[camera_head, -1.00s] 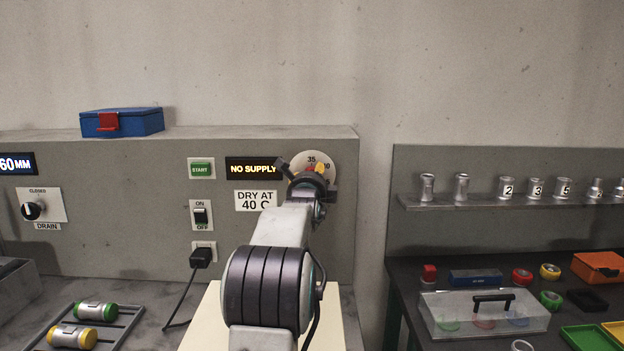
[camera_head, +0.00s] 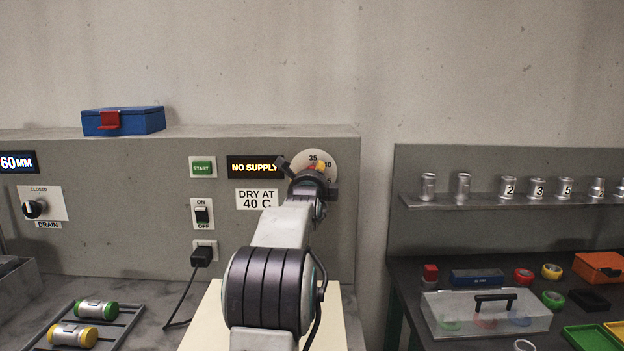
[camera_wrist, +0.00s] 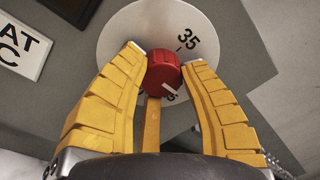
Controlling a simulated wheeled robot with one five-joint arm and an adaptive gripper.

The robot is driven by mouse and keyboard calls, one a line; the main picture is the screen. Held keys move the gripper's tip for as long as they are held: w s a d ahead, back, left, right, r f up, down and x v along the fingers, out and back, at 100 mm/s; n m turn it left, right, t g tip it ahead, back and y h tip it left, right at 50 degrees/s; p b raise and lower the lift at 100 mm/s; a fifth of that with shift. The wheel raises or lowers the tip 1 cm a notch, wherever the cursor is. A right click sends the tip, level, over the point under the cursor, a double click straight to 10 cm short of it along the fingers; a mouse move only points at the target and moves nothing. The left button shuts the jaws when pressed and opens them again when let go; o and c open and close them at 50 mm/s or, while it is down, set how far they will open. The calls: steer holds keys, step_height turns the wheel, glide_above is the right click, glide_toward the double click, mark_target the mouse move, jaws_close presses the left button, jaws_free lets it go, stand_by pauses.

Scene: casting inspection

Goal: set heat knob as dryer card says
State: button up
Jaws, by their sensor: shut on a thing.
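The red heat knob (camera_wrist: 163,73) sits on a round white dial (camera_wrist: 130,30) in the wrist view. My gripper (camera_wrist: 164,68) has its yellow fingers closed on both sides of the knob. The knob's white mark points down and slightly right, away from the 35, toward a number partly hidden below the knob. In the head view, the dial (camera_head: 327,157) shows 35 at its top and a partly covered number to its right. The dryer card (camera_head: 257,199) reads DRY AT 40 C. My gripper (camera_head: 311,170) covers most of the knob there.
The display (camera_head: 254,167) above the card reads NO SUPPLY. A green START button (camera_head: 202,168) and an ON/OFF switch (camera_head: 202,214) are left of it. A black plug (camera_head: 202,256) sits below. A side bench (camera_head: 405,300) with several items is at right.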

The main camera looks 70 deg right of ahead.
steer(key=shift+s+f+b, duration=0.2)
steer(key=shift+f+b, duration=0.15)
steer(key=shift+b, duration=0.25)
steer(key=shift+n+b, duration=0.5)
steer(key=shift+b, duration=0.05)
steer(key=shift+d+n+b, duration=0.1)
steer(key=shift+n+b, duration=0.4)
steer(key=shift+b, duration=0.4)
steer(key=shift+r+n+b, duration=0.25)
steer(key=shift+n+b, duration=0.35)
steer(key=shift+n, duration=0.9)
steer(key=shift+r+h, duration=0.1)
steer(key=shift+h, duration=0.2)
steer(key=o, duration=1)
steer(key=shift+s+d, duration=0.1)
steer(key=shift+s, duration=0.05)
steer(key=shift+c, duration=0.2)
steer(key=shift+o, duration=1.2)
